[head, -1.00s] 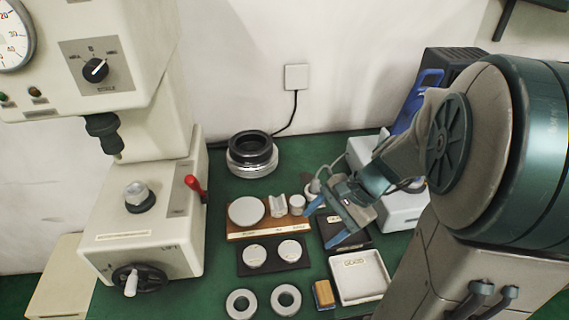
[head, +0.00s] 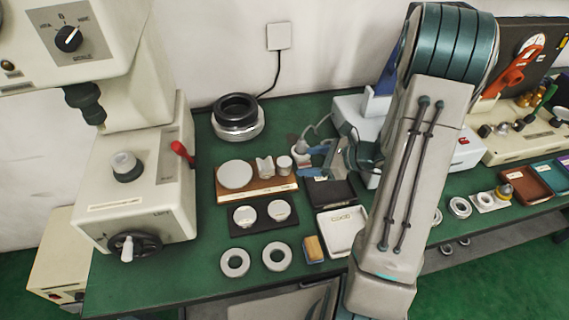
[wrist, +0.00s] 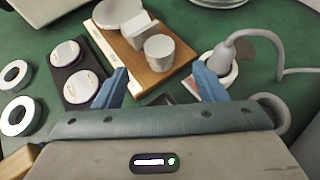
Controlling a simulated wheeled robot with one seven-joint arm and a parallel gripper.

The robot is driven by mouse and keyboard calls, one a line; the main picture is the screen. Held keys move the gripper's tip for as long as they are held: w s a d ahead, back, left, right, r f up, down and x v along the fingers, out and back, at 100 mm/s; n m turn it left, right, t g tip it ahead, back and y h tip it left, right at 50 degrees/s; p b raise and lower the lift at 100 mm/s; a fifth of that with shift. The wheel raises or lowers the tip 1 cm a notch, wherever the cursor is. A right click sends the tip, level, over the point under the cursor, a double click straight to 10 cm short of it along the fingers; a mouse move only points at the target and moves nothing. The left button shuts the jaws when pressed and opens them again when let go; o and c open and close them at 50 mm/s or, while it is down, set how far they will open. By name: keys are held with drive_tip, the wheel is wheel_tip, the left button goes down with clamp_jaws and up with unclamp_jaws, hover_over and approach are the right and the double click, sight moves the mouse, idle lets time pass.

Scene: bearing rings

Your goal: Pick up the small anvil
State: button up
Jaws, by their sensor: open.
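The small anvil (head: 284,165) is a short grey cylinder standing upright at the right end of a wooden board (head: 258,195). A V-notched anvil (head: 265,167) and a wide round anvil (head: 235,175) stand left of it on the same board. My gripper (head: 305,161) is open and empty, its blue fingers pointing left toward the small anvil from the right. In the wrist view the small anvil (wrist: 159,52) lies beyond and roughly between the spread fingertips (wrist: 162,74). I see no contact.
A lamp-like stand with a curved neck (wrist: 228,55) is close to the right finger. A dark block with two discs (head: 263,229), two rings (head: 235,262), a brush-like block (head: 313,248) and a white tray (head: 335,240) are in front.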

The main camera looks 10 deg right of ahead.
sight(285, 161)
drive_tip(key=p+x, duration=0.1)
drive_tip(key=x, duration=0.5)
drive_tip(key=shift+w+a, duration=0.2)
drive_tip(key=shift+a, duration=0.1)
drive_tip(key=shift+r, duration=0.1)
drive_tip(key=c, duration=1.3)
drive_tip(key=shift+r, duration=0.15)
